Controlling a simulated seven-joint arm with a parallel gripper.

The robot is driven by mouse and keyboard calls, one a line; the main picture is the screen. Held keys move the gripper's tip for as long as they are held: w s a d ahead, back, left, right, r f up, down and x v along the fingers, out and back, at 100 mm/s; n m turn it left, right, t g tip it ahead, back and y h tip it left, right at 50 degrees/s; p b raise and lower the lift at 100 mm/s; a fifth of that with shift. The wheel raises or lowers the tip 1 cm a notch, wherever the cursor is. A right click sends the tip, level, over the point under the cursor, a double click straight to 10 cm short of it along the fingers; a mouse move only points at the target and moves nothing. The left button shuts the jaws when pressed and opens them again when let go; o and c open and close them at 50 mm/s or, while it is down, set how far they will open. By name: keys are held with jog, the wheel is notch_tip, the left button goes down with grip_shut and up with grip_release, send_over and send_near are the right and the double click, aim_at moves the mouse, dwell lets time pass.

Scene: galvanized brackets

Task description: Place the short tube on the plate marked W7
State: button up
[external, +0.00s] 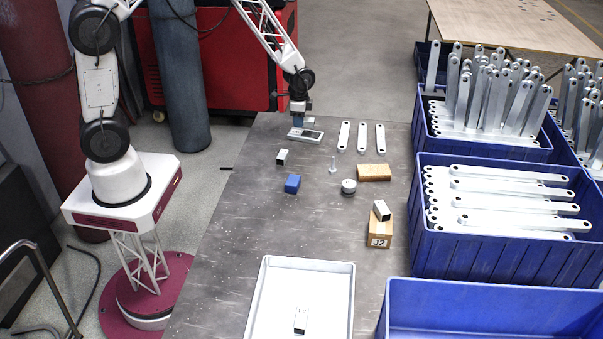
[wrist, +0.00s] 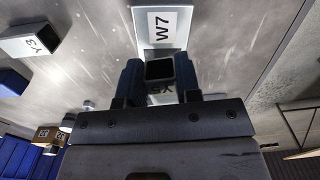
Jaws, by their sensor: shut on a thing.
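I cannot tell whether the held tube touches the plate.
Another tube (external: 282,157), marked Y3 (wrist: 32,43), and a blue block (external: 292,184) lie nearby. Three flat bars (external: 361,137) lie right of the plate. A wooden block marked 32 (external: 379,237), a white tray (external: 262,300) and blue crates (external: 490,262) are farther off.

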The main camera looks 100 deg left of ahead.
jog(key=shift+s+f, duration=0.1)
jog(key=shift+f, duration=1.5)
jog(key=shift+f, duration=0.15)
jog(key=o, duration=1)
jog(key=shift+r, duration=0.2)
notch_tip(320, 180, up, 12)
jog(key=shift+d, duration=0.1)
